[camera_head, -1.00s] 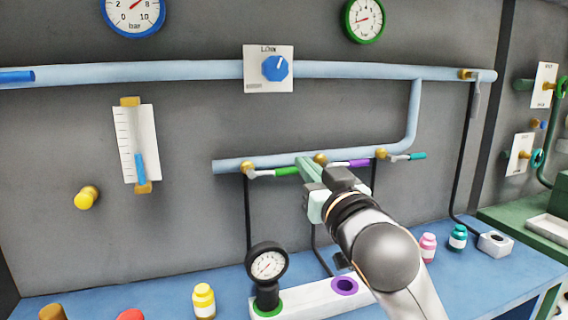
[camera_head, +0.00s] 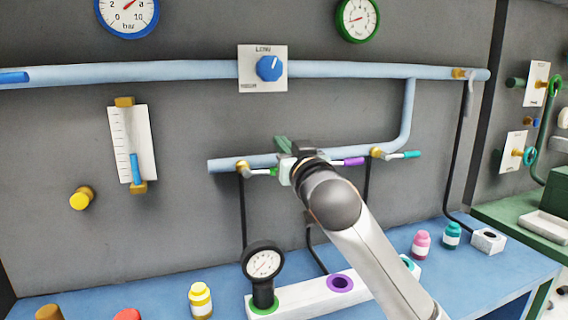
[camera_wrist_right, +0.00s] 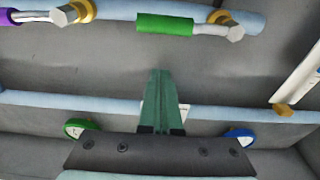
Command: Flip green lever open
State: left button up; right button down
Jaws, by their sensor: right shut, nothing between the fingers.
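The green lever (camera_head: 262,171) sits on the lower light-blue pipe at its left brass valve (camera_head: 242,166). It points right, nearly along the pipe; my right gripper covers part of it in the head view. In the right wrist view the whole green handle (camera_wrist_right: 165,24) shows, with its brass pivot (camera_wrist_right: 222,17). My right gripper (camera_head: 282,144) is shut and empty, just right of and above the lever in the head view. Its green fingers (camera_wrist_right: 160,72) point toward the handle in the wrist view, with a gap between. My left gripper is out of view.
On the same pipe, a purple lever (camera_head: 354,161) and a teal lever (camera_head: 411,154) sit to the right. A blue knob panel (camera_head: 263,69) is above on the upper pipe. A black-cased gauge (camera_head: 263,263) stands below on a white block.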

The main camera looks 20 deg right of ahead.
aim_at(272, 171)
jog(key=f, duration=0.4)
jog(key=shift+s+b, duration=0.3)
jog(key=shift+b, duration=0.1)
jog(key=shift+f+m, duration=0.2)
jog(key=shift+m, duration=0.3)
